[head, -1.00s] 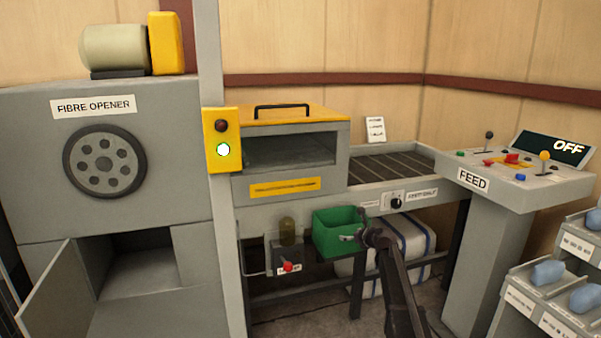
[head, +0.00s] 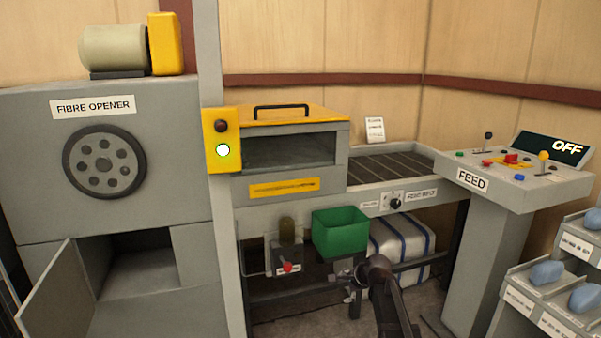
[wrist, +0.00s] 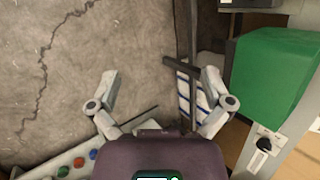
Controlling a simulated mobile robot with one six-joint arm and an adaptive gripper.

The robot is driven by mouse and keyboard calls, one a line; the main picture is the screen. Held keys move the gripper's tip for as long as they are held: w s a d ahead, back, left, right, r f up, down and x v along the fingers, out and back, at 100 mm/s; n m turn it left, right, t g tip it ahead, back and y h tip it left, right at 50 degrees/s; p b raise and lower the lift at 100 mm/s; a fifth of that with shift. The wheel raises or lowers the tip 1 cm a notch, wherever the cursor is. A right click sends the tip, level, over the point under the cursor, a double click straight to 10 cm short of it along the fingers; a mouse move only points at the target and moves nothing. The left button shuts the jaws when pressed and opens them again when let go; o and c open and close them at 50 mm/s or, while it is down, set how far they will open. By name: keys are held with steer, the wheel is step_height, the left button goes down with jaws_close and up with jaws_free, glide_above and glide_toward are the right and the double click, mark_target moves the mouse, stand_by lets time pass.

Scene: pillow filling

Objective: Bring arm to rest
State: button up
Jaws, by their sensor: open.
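My arm rises from the bottom of the head view, its dark end link in front of the feed machine's legs. My gripper (head: 347,283) is just below the green bin (head: 340,232), small and partly lost against the dark frame. In the wrist view my gripper (wrist: 160,80) shows its two grey fingers spread apart with nothing between them. Beyond the fingers are concrete floor and a dark frame bar. The green bin also shows at the right of the wrist view (wrist: 272,75), beside the right finger and apart from it.
A feed table with a slatted belt (head: 395,165) stands behind the arm. The FEED console (head: 500,185) reads OFF, at right. A strapped white bale (head: 402,248) lies under the table. A rack with blue pieces (head: 560,290) is at lower right. The fibre opener's door (head: 50,295) hangs open.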

steer(key=s+d+f+n+g+h, duration=0.25)
steer(key=s+n, duration=0.45)
steer(key=s, duration=0.6)
steer(key=s+d+f+n+g+h, duration=0.1)
steer(key=s+n+g+h, duration=0.15)
steer(key=s+n, duration=0.75)
step_height(320, 180, up, 23)
steer(key=s+m+p, duration=0.1)
steer(key=m+p, duration=0.1)
steer(key=p, duration=2.1)
steer(key=shift+s+g, duration=0.25)
steer(key=shift+g, duration=0.05)
steer(key=shift+a+f, duration=0.1)
steer(key=c, duration=0.6)
